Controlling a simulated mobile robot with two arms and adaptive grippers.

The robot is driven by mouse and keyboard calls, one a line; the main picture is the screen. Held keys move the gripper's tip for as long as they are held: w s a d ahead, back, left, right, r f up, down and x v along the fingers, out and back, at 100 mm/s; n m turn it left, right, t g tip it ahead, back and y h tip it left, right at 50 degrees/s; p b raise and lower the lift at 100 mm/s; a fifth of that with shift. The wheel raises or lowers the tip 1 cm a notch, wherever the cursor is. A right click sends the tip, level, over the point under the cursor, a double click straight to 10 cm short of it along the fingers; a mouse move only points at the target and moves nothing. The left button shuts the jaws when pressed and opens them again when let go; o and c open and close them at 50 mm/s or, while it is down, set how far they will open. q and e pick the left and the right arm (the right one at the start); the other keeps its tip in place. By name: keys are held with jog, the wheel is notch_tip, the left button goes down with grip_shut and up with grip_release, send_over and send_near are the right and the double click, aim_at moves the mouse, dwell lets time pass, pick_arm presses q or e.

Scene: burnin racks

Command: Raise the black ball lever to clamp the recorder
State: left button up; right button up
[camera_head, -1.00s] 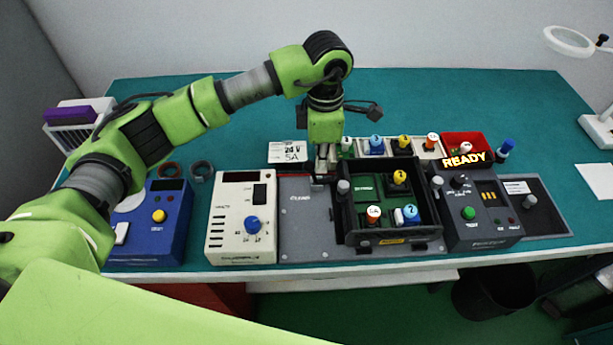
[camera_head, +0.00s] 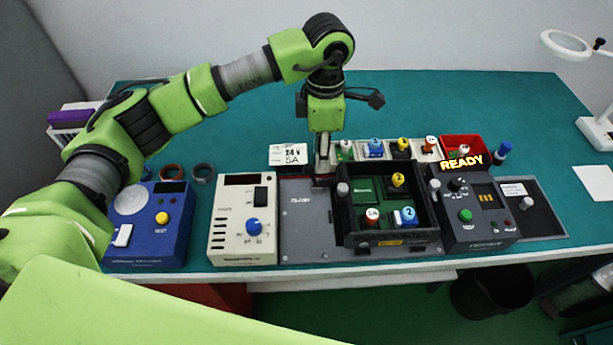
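My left gripper (camera_head: 322,162) points down at the rear edge of the grey plate (camera_head: 305,225) marked with a clamp label, left of the black tray. Its fingers are small and partly merge with what is behind them, so I cannot tell whether they are open or shut. The black ball lever is not clearly visible; the gripper may hide it. A dark box (camera_head: 485,222) with a green button and a yellow READY text above it stands right of the tray. I cannot tell for sure which unit is the recorder. My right gripper is not in view.
The black tray (camera_head: 388,240) holds several coloured knobbed parts. A cream meter (camera_head: 230,225) and blue unit (camera_head: 150,235) stand to the left. A row of bins with a red bin (camera_head: 457,140) lies behind. The rear of the teal table (camera_head: 450,95) is clear.

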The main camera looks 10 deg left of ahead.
pick_arm(q)
jog(key=shift+r+p, duration=0.9)
jog(key=shift+r, duration=1.65)
